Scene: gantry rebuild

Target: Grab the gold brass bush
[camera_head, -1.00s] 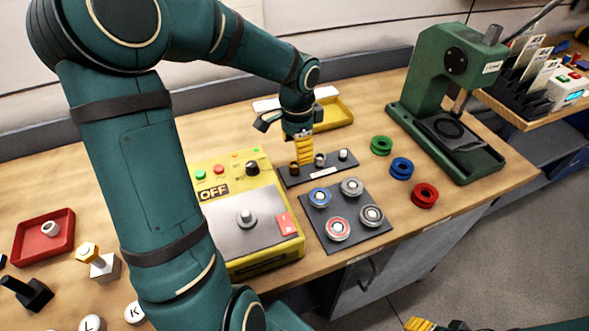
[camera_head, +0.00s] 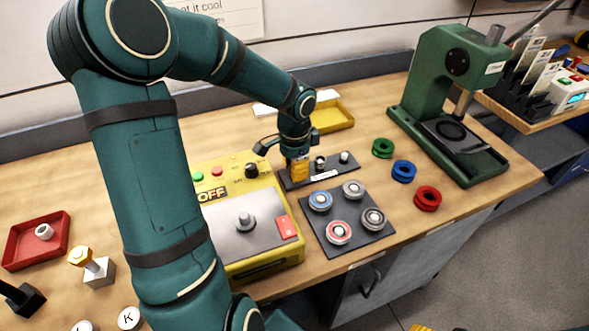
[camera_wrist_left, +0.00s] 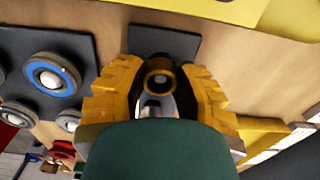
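The gold brass bush (camera_wrist_left: 160,80) shows in the left wrist view between the two yellow fingers of my left gripper (camera_wrist_left: 158,98). The fingers are apart, one on each side of it, with dark gaps seen between fingers and bush. In the head view my left gripper (camera_head: 299,170) is down at the left end of the dark rack (camera_head: 303,184) and hides the bush there. Two silver-grey pieces (camera_head: 320,162) (camera_head: 344,157) stand farther right on the rack. Only a yellow bit of my right gripper (camera_head: 422,327) shows at the bottom edge.
A yellow control box (camera_head: 262,257) marked OFF is left of the rack. A dark plate (camera_head: 357,231) with ringed bearings lies in front. Green, blue and red rings (camera_head: 428,198) lie right, before a green press (camera_head: 440,100). A yellow tray (camera_head: 335,112) is behind.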

